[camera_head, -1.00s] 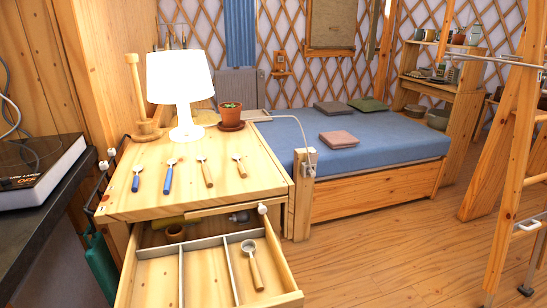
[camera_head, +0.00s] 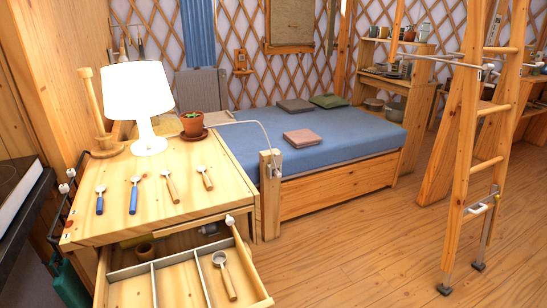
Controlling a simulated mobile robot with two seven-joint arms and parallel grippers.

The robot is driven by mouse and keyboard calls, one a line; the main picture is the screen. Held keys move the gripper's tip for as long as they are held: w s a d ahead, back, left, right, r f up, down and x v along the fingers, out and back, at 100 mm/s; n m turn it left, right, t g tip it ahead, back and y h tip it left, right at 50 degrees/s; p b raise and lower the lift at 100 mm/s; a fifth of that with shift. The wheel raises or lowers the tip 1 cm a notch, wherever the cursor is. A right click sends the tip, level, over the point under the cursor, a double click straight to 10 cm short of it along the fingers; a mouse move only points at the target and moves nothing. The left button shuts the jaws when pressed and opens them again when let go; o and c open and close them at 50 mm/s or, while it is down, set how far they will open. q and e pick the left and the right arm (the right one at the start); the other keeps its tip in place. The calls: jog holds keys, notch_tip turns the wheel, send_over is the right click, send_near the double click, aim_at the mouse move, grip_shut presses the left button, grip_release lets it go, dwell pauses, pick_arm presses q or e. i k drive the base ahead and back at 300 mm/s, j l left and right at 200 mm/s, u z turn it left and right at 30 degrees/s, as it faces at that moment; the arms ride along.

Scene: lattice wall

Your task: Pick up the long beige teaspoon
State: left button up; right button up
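Several spoons lie in a row on the wooden cabinet top (camera_head: 110,228). On the left are two with blue handles, a short blue spoon (camera_head: 100,202) and a long blue spoon (camera_head: 134,197). To their right are two with beige handles. The left one is the longer beige teaspoon (camera_head: 172,189), and the right one is a shorter beige spoon (camera_head: 207,181). Another beige-handled spoon (camera_head: 226,280), with a larger round head, lies in the open drawer (camera_head: 258,288) below. Neither of my grippers is in view.
The drawer sticks out in front. A wooden ladder (camera_head: 462,185) stands at right; floor (camera_head: 350,245) between is clear.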

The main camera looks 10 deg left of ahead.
aim_at(166, 172)
jog(key=u, duration=1.05)
